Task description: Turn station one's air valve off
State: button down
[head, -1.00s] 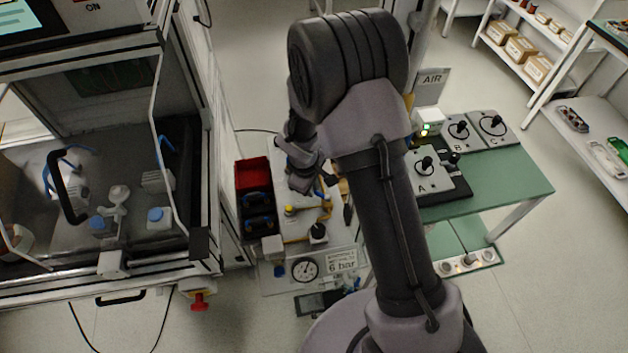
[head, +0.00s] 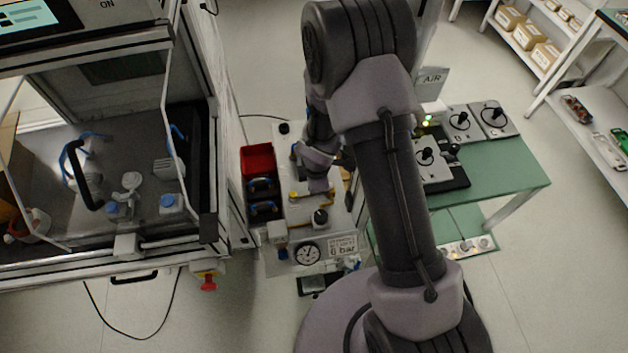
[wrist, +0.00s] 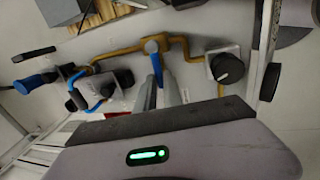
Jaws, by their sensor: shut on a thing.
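The air valve is a blue lever (wrist: 153,47) on a yellow pipe (wrist: 120,50) on a light panel, seen in the wrist view. My gripper (wrist: 163,85) is shut on the lever's blue handle, which runs down between its two grey fingers. In the head view my gripper's wrist end (head: 318,170) is over the panel (head: 283,222), and the fingers and most of the lever are hidden behind my arm. I cannot tell which station the valve belongs to by any readable label.
A round black knob (wrist: 227,68) sits right of the lever, and a black fitting with a blue loop (wrist: 88,90) sits left. In the head view a pressure gauge (head: 308,254), a red bin (head: 257,160), a glazed cabinet (head: 208,228) and a green table (head: 510,175) stand nearby.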

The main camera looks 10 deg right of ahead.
dwell(0.5)
jog(key=c, duration=1.5)
grip_release()
jog(key=s+r+p, duration=0.1)
jog(key=r+p, duration=0.3)
jog(key=r, duration=0.1)
jog(key=s+r+p, duration=0.1)
jog(key=r+p, duration=0.3)
jog(key=r, duration=0.2)
jog(key=s+r+p, duration=0.1)
jog(key=r+p, duration=0.4)
jog(key=r, duration=0.1)
jog(key=shift+s, duration=0.25)
